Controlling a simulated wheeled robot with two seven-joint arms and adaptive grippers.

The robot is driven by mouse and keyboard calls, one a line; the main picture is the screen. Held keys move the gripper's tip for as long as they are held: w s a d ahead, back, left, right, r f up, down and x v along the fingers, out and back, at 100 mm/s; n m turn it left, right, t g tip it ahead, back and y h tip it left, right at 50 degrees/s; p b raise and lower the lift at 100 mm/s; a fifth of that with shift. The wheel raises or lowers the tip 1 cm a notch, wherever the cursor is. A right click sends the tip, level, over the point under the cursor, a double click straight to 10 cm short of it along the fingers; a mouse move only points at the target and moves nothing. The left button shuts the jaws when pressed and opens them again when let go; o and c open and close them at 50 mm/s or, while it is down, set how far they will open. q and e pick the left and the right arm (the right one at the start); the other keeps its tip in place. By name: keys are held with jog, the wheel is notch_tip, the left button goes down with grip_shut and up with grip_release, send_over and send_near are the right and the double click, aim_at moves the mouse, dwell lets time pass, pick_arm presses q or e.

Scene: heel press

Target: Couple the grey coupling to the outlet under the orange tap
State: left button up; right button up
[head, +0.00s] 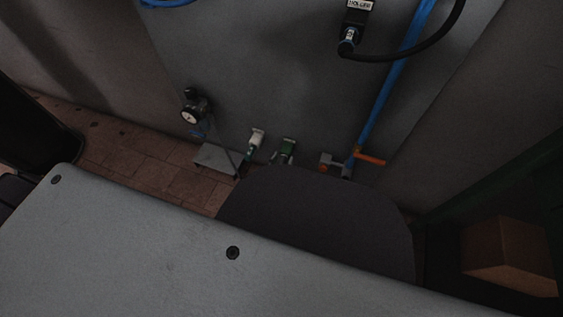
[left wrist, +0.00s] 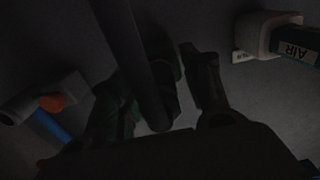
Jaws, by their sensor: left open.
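The orange tap (head: 370,157) is on the blue pipe at the wall's foot, with a grey outlet body (head: 326,161) to its left. In the left wrist view, the tap (left wrist: 50,103) and its grey body (left wrist: 68,90) are at the left. My left gripper (left wrist: 162,62) is open; a dark tube (left wrist: 128,45) passes between its fingers, with green behind. I cannot make out the left gripper in the head view. A pale grey fitting (head: 256,137) stands left of a green fitting (head: 284,150); I cannot tell which part is the grey coupling.
A pale housing (left wrist: 262,32) with a green AIR tag (left wrist: 297,48) is at the upper right of the wrist view. A gauge (head: 190,115) is on the wall. A labelled black fitting (head: 350,38) with a black hose is above. A brown box (head: 505,253) is at lower right.

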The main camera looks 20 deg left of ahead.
aim_at(279, 170)
pick_arm(q)
jog(key=shift+p, duration=0.35)
dwell(0.8)
grip_shut()
dwell(0.5)
jog(key=shift+s+p, duration=0.5)
jog(key=shift+s, duration=0.55)
jog(key=shift+s+a+p, duration=0.1)
jog(key=shift+s+p, duration=0.5)
jog(key=shift+s, duration=0.7)
jog(key=shift+s, duration=0.65)
